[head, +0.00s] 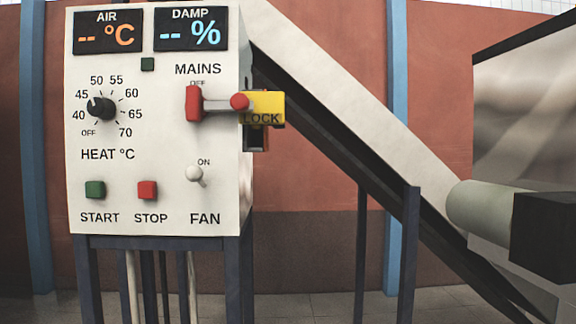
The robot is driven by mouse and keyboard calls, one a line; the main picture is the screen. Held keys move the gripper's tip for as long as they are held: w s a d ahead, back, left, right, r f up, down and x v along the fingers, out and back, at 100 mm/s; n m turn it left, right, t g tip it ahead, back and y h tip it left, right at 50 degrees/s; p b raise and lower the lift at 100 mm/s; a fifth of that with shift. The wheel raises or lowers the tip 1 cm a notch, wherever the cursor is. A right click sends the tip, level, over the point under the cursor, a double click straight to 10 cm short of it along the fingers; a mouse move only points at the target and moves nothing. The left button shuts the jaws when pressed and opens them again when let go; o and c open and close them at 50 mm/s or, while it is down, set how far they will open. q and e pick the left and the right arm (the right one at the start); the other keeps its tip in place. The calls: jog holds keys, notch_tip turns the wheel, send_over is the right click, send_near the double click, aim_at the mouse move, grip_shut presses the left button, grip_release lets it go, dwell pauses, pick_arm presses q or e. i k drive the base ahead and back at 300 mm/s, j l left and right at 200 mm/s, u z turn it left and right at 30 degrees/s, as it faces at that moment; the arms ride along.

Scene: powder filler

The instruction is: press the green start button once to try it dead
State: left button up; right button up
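The green START button (95,189) is at the lower left of the white control panel (120,215) in the head view. It is square and stands out from the panel face, with nothing touching or covering it. The red STOP button (147,189) is to its right. The MAINS switch has a red handle (193,103), and a yellow LOCK tag (264,104) hangs at its right side. The AIR display (108,33) and the DAMP display (191,29) show only dashes. Neither gripper is in view.
The FAN toggle (194,173) sits below ON. A sloping conveyor (340,100) runs down to the right, towards a pale cylinder (485,205) and black block (545,235). Space before the panel looks clear.

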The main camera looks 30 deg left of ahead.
aim_at(94, 189)
jog(key=u, duration=1.5)
